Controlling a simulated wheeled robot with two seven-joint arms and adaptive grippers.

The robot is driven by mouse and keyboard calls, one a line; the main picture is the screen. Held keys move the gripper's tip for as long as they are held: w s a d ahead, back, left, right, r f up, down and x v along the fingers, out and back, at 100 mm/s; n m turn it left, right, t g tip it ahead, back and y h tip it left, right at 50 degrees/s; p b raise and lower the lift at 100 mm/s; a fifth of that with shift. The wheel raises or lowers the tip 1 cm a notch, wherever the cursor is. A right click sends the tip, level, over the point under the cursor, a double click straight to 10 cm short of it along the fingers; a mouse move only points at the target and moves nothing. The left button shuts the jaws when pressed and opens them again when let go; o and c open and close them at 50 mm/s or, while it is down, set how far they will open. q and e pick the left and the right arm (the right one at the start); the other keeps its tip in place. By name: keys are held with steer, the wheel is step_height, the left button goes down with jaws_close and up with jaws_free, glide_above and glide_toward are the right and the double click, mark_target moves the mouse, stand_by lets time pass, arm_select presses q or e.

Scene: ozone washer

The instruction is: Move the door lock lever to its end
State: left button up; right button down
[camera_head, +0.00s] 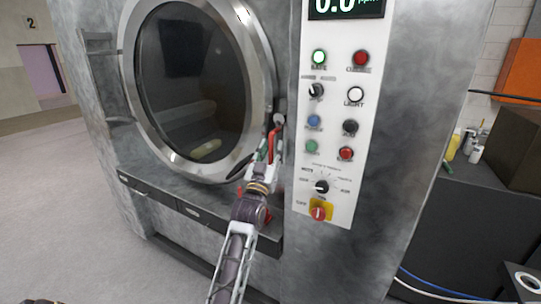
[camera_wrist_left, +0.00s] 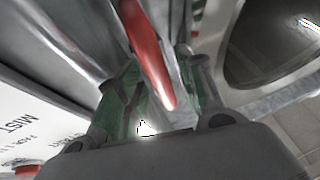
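The red door lock lever (camera_head: 273,142) is at the right edge of the round door (camera_head: 197,85), beside the control panel. It hangs down at a slight slant. My left gripper (camera_head: 265,155) reaches up to it from below and partly hides its lower end. In the left wrist view the lever (camera_wrist_left: 150,52) comes down between the two green-padded fingers of the gripper (camera_wrist_left: 160,68). The fingers stand apart, with a gap visible beside the lever, and do not look closed on it. My right gripper is not seen.
The white control panel (camera_head: 332,130) with buttons, knobs and a red switch (camera_head: 318,213) is close to the right of my left arm. A ledge with drawers (camera_head: 190,211) runs below the door. A dark counter (camera_head: 455,235) stands at right. Open floor (camera_head: 60,205) lies at left.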

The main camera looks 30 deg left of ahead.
arm_select(q)
steer(key=shift+s, duration=0.15)
steer(key=v, duration=1.1)
steer(key=shift+s+f, duration=0.15)
steer(key=shift+s, duration=0.15)
stand_by(0.4)
stand_by(0.6)
